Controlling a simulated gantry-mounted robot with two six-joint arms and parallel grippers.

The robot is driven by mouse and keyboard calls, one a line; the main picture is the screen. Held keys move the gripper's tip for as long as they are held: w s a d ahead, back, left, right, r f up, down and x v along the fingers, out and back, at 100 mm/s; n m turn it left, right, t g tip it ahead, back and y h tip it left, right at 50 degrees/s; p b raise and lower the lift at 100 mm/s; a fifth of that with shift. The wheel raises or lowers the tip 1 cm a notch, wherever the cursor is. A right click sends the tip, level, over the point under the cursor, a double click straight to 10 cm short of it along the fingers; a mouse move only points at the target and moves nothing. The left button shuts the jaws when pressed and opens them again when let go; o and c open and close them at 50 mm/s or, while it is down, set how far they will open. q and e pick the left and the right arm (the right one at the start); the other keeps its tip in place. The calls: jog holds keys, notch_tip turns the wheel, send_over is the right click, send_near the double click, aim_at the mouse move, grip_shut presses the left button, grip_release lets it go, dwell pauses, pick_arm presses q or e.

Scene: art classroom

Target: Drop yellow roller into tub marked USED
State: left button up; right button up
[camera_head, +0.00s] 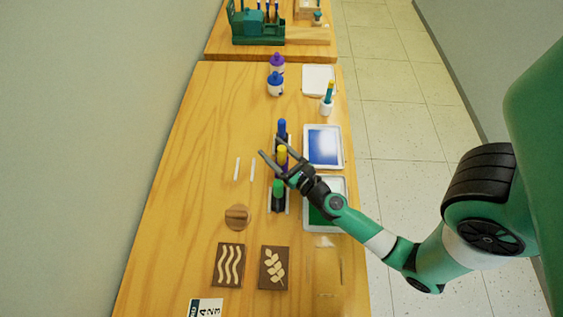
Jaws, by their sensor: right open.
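The yellow roller (282,153) stands in a row between a blue roller (282,126) and a green roller (278,186) on the table. My right gripper (269,146) is open, with its fingers pointing left over the row at the yellow roller. The fingers partly cover the yellow roller; I cannot tell whether they touch it. A clear tub-like container (327,270) sits at the near right of the table; I can read no USED mark on it. My left gripper is not in view.
A tray with blue paint (323,147) and a tray with green paint (338,188), partly behind my arm, lie to the right of the rollers. Two carved blocks, one with waves (228,265) and one with leaves (273,268), lie near. The table's left side is mostly clear.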

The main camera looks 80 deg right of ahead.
grip_shut()
dwell(0.3)
dwell(0.3)
